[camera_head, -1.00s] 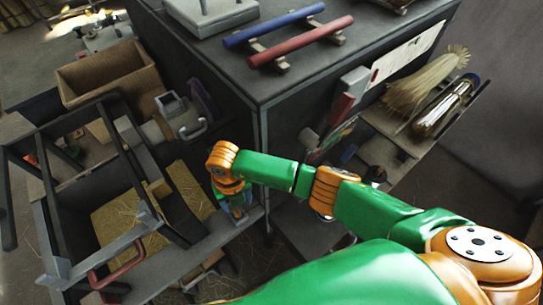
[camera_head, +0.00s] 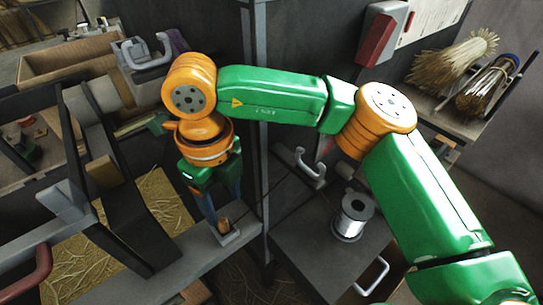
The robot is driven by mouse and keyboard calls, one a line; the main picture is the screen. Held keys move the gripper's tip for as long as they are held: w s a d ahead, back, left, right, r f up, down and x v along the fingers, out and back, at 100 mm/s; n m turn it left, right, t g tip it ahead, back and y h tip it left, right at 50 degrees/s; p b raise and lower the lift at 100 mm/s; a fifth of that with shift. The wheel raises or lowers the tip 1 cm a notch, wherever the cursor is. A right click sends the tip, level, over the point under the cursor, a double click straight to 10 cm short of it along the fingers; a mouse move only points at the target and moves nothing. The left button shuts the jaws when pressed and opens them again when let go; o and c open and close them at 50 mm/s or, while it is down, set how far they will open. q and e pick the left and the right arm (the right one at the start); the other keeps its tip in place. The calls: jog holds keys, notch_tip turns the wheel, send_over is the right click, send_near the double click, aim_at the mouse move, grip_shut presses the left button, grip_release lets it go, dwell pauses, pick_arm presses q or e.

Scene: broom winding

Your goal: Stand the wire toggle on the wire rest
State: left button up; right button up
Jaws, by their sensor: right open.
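My right gripper (camera_head: 224,214) points down at the front ledge of the bench, left of the dark post. Its two fingers are apart. A small brownish piece (camera_head: 224,225), which looks like the wire toggle, shows low between the fingertips. It is too small to tell whether the fingers touch it or whether it stands upright. Just below it is a small light-grey block (camera_head: 230,238) on the ledge, possibly the wire rest. A shiny spool of wire (camera_head: 352,216) stands on the dark cabinet top to the right. My left gripper is out of view.
The grey ledge (camera_head: 190,252) runs along the front of a straw-lined bay (camera_head: 150,205). A dark slanted bar (camera_head: 125,205) stands left of my gripper. A pale handle (camera_head: 310,165) is to the right. Brushes (camera_head: 455,65) lie on the far-right shelf.

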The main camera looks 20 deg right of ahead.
jog(key=s+d+r+p, duration=0.2)
jog(key=s+r+p, duration=0.3)
jog(key=r, duration=0.5)
jog(key=d+f+b, duration=0.1)
jog(key=d+b, duration=0.1)
jog(key=d, duration=0.3)
pick_arm(q)
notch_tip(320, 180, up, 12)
jog(key=p, duration=0.7)
pick_arm(e)
notch_tip(320, 180, up, 8)
jog(key=w, duration=0.1)
jog(key=shift+w+d+f, duration=0.15)
jog(key=shift+f, duration=0.1)
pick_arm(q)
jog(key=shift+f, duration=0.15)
pick_arm(e)
jog(key=shift+w+f, duration=0.1)
